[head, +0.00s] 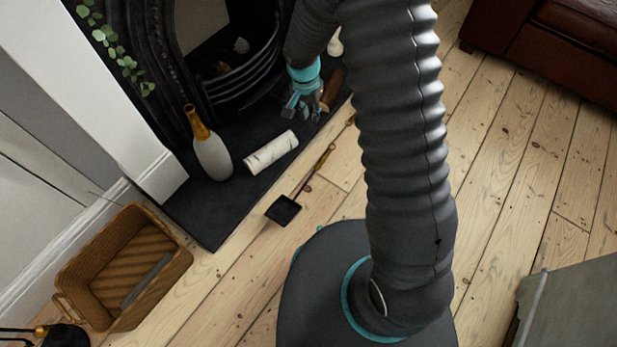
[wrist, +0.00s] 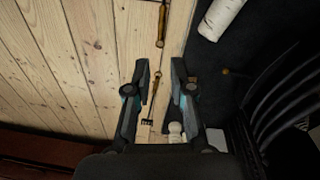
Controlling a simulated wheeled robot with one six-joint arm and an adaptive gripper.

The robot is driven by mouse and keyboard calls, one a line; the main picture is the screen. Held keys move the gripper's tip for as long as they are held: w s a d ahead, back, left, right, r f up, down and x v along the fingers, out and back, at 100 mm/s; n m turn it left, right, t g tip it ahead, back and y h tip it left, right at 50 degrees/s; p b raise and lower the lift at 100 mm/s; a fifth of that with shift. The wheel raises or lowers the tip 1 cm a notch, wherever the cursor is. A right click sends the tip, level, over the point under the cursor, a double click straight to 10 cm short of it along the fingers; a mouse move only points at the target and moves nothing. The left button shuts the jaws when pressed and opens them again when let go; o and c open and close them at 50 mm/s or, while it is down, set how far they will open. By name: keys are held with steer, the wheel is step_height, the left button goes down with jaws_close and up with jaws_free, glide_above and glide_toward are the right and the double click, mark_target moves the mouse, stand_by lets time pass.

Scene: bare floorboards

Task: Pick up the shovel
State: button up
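The shovel has a square black pan (head: 283,210) and a thin handle with a brass-coloured grip. It lies on the floorboards in front of the hearth in the head view. In the wrist view, a brass-and-dark handle at the top edge (wrist: 162,22) appears to be the shovel's; its pan is out of that frame. My gripper (head: 308,105) hangs over the hearth edge, up and left of the shovel's handle end in the head view. In the wrist view my gripper (wrist: 160,72) has its fingers apart with nothing held.
A second long tool with a forked end (wrist: 154,95) shows between my fingers, below them on the floor. A white log (head: 271,152) and a bottle-shaped vase (head: 211,150) are on the dark hearth. A wicker basket (head: 165,287) stands lower left.

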steer(key=m+g, duration=0.1)
glide_toward(307, 181)
steer(key=f+b, duration=0.1)
steer(key=f, duration=0.1)
steer(key=shift+w+a+f+m+h, duration=0.1)
steer(key=shift+a+f+m+h, duration=0.2)
steer(key=shift+h, duration=0.1)
steer(key=shift+s+d+f+b, duration=0.1)
steer(key=shift+d+f, duration=0.1)
steer(key=shift+f, duration=0.75)
steer(key=shift+s+d+f+b, duration=0.1)
steer(key=shift+s+d+f, duration=0.05)
steer(key=shift+f, duration=0.8)
steer(key=shift+s+d+f+b, duration=0.1)
steer(key=shift+d+f, duration=0.1)
steer(key=shift+f, duration=0.75)
jaws_close()
